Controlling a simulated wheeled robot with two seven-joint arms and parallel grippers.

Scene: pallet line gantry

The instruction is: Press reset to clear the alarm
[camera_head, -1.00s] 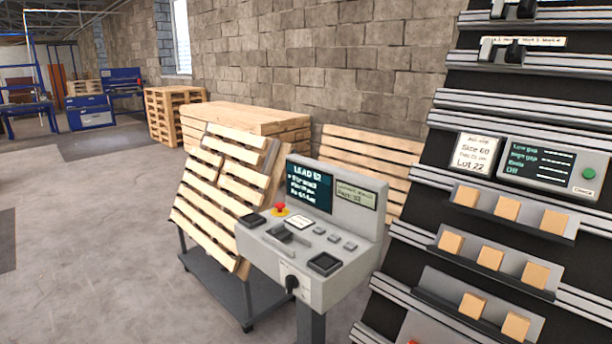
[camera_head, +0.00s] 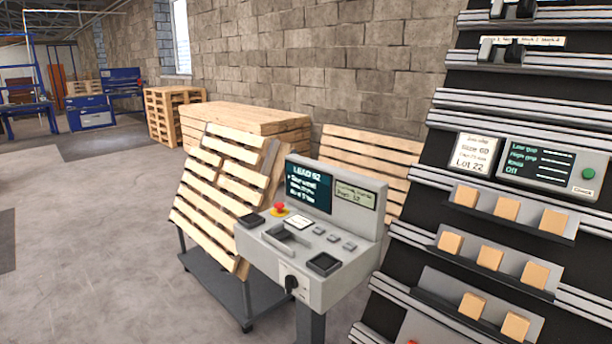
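A grey control console (camera_head: 262,262) stands on a post in the middle of the view. Its dark screen (camera_head: 309,188) shows "LEAD" and several lines of small text too blurred to read surely. A smaller pale display (camera_head: 355,196) sits to the right of it. On the sloped panel are a red mushroom button (camera_head: 279,209) on a yellow base, a lever in a slot (camera_head: 285,238), several small grey buttons (camera_head: 333,238) and two dark square pads (camera_head: 324,264). A black rotary knob (camera_head: 291,284) is on the front. No label reading reset is legible. Neither gripper is in view.
A black slanted rack on the right holds wooden blocks (camera_head: 506,208), a "Lot 22" card (camera_head: 473,151) and a display box (camera_head: 540,168) with a green button (camera_head: 588,173). A pallet (camera_head: 222,185) leans on a cart behind the console. Open floor (camera_head: 90,240) lies left.

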